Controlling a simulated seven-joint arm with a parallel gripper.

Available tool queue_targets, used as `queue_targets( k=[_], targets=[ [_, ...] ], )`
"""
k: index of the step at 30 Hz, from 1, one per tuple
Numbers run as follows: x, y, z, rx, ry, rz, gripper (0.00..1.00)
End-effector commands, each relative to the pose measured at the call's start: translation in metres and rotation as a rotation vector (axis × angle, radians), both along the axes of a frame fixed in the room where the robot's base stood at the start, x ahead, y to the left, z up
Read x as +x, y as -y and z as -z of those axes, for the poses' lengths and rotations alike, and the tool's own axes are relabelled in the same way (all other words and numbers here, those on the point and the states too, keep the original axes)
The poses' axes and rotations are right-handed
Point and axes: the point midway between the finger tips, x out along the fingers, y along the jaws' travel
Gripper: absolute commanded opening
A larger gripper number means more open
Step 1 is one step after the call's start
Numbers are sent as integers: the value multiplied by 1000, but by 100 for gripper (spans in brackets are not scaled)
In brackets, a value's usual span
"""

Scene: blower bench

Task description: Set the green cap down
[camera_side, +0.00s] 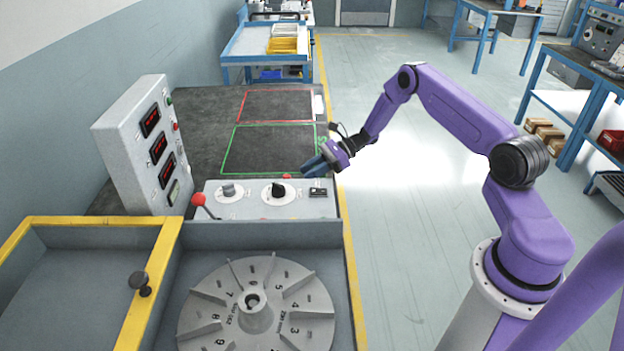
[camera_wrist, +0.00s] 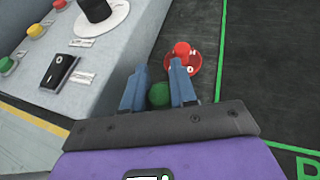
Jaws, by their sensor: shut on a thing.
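My gripper (camera_wrist: 158,75) is shut on the green cap (camera_wrist: 159,95), which shows between its two blue fingers in the wrist view. In the side view my gripper (camera_side: 312,168) hangs over the right end of the bench, near the far edge of the control panel. The cap is hidden there. I cannot tell how high the cap is above the bench. A red round piece with a knob (camera_wrist: 182,57) sits on the dark bench just beyond the fingertips; part of it shows in the side view (camera_side: 287,177).
The control panel (camera_side: 240,209) with dials lies beside my gripper. A green-outlined area (camera_side: 270,150) and a red-outlined area (camera_side: 278,105) on the dark bench are empty. A grey display box (camera_side: 135,145) stands at left. A finned wheel (camera_side: 295,310) lies in the near tray.

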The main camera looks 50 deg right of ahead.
Motion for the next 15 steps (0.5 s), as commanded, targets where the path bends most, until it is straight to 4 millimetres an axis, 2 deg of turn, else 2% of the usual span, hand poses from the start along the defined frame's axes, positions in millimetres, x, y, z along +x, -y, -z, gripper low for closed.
queue_targets(
  k=[6,15],
  targets=[
    [-1,0,26,1,-2,1,0],
    [0,0,31,0,0,0,0]
  ],
)
